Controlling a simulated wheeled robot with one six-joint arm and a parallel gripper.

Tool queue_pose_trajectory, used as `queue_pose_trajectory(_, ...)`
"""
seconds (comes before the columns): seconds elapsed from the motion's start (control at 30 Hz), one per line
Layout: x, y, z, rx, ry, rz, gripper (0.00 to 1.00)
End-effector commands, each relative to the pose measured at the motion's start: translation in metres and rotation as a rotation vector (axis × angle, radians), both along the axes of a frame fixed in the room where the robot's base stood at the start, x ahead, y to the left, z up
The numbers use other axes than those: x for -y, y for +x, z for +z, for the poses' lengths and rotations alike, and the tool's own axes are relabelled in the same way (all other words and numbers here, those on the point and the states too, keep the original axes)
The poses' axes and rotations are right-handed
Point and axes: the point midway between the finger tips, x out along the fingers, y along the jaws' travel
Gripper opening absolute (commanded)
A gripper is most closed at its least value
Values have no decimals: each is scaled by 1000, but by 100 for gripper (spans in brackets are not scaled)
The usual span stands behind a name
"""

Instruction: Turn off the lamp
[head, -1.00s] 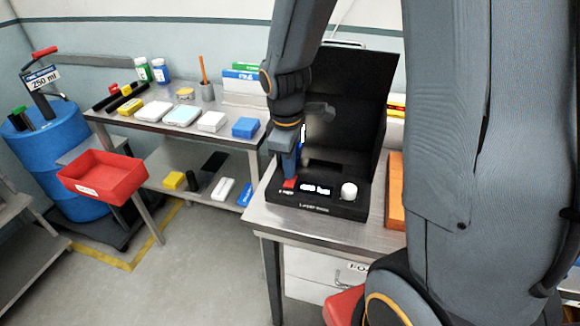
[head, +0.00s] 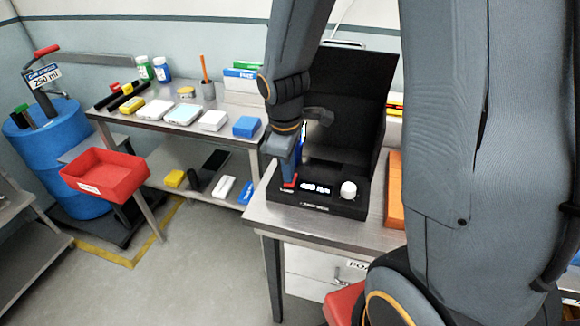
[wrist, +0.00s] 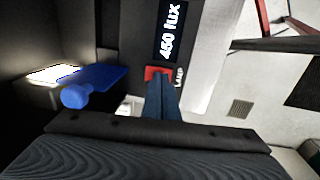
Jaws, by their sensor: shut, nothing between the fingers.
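The lamp unit is a black box (head: 325,205) with a raised black hood, standing on a metal table. Its front panel has a lit display (wrist: 168,32) reading 450 lux, also visible in the head view (head: 315,187). Beside the display is a red switch (wrist: 155,73) labelled LAMP; in the head view a little of its red (head: 291,180) shows. My gripper (wrist: 160,90) is shut and empty, its blue fingertips right at the red switch and partly covering it. I cannot tell whether they press it. A bright glow shows inside the hood.
A white knob (head: 348,190) sits right of the display. In the wrist view a blue part (wrist: 92,84) lies beside a bright patch inside the box. An orange case (head: 394,190) stands close right. A bench (head: 150,128) with small boxes and a red bin (head: 104,178) are left.

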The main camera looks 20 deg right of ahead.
Motion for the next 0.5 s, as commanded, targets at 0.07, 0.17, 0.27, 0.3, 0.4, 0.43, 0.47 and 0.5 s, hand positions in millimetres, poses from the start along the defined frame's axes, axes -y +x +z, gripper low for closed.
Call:
queue_pose_trajectory(0.07,0,0,0,1,0,0,0)
queue_pose_trajectory(0.17,0,0,1,2,0,-1,0)
queue_pose_trajectory(0.27,0,1,1,2,0,-1,0)
queue_pose_trajectory(0.3,0,1,1,2,0,-1,0)
queue_pose_trajectory(0.4,0,0,5,3,1,-1,0)
queue_pose_trajectory(0.43,0,0,7,3,1,-1,0)
queue_pose_trajectory(0.47,0,0,9,3,1,-1,0)
queue_pose_trajectory(0.5,0,-1,12,2,0,-1,0)
